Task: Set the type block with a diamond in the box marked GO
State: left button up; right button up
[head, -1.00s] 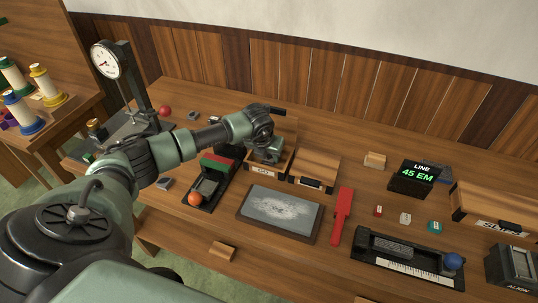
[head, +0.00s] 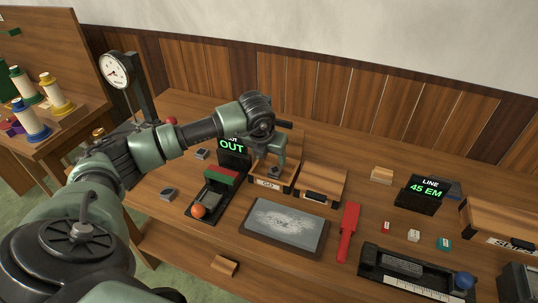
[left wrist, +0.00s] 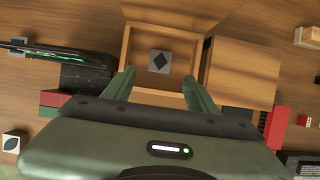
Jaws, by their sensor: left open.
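The box marked GO (head: 268,184) is an open wooden box behind the grey slab. In the left wrist view its open inside (left wrist: 130,45) shows. The type block with a diamond (left wrist: 159,61), grey with a black diamond on top, lies inside it. My left gripper (head: 274,160) is above the box, its fingers pointing down. In the left wrist view its two fingers (left wrist: 160,78) are spread apart with nothing between them, and the block shows beyond them. My right gripper is not in view.
A closed wooden box (head: 320,184) stands right beside the GO box. An OUT display (head: 232,146) and a black tray with an orange ball (head: 198,211) are at left. A grey slab (head: 284,226) and red tool (head: 348,232) lie in front. Another block (left wrist: 13,142) lies outside the box.

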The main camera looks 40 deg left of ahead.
pick_arm(q)
jog(key=shift+v, duration=1.55)
